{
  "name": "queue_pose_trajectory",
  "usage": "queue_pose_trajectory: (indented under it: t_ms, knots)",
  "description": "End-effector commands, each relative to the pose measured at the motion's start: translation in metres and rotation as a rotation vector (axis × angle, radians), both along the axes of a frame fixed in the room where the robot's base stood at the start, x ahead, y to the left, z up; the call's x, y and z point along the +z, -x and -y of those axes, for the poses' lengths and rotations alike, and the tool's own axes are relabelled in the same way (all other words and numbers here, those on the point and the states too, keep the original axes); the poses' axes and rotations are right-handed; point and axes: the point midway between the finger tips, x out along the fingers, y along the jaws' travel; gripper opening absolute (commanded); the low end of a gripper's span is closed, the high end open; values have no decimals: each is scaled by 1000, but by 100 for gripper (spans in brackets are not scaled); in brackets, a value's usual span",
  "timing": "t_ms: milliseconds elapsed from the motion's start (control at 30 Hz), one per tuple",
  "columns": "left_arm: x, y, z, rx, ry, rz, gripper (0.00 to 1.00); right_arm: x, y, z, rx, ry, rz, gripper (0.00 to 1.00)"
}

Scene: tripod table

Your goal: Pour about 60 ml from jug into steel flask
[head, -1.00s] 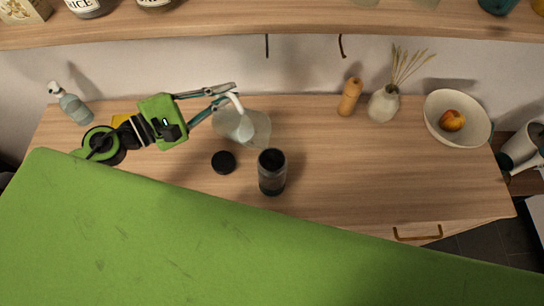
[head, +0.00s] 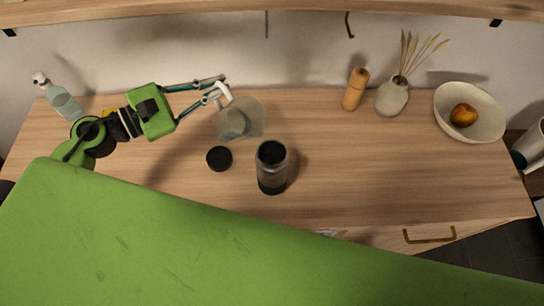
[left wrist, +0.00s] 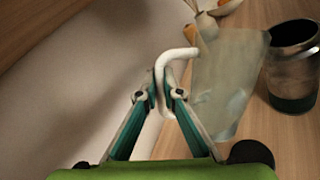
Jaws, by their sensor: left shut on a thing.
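The jug (head: 245,118) is clear with a white handle and holds some pale liquid low down. My left gripper (head: 221,88) is shut on the handle, at the jug's left. In the left wrist view the fingers (left wrist: 160,97) close around the white handle, with the jug (left wrist: 225,75) just beyond. I cannot tell whether the jug's base touches the table. The steel flask (head: 271,168), dark grey and open at the top, stands upright to the right and nearer; it also shows in the left wrist view (left wrist: 291,70). My right gripper is not in view.
A black lid (head: 219,158) lies left of the flask on the wooden table (head: 390,175). A wooden mill (head: 355,90), a vase (head: 391,97) and a bowl with fruit (head: 488,128) stand at the back right. A spray bottle (head: 62,101) stands at the back left. A shelf (head: 200,12) runs above.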

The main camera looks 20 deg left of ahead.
Motion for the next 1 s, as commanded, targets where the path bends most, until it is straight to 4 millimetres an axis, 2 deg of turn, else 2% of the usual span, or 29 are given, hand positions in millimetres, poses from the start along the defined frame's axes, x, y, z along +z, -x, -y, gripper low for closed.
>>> queue_pose_trajectory:
  t_ms: [33,100,367,533,700,1000]
  knots:
    - [-10,-3,-4,0,24,-12,0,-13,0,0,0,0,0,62]
    - [-17,-6,-9,2,64,-37,0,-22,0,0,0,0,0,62]
    - [-42,-17,-26,-1,220,-136,0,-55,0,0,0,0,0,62]
    - [-53,-25,-38,-1,384,-239,0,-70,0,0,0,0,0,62]
    - [-64,-28,-42,-3,461,-289,0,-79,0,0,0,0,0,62]
    - [-67,-29,-45,-3,503,-316,0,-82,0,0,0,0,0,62]
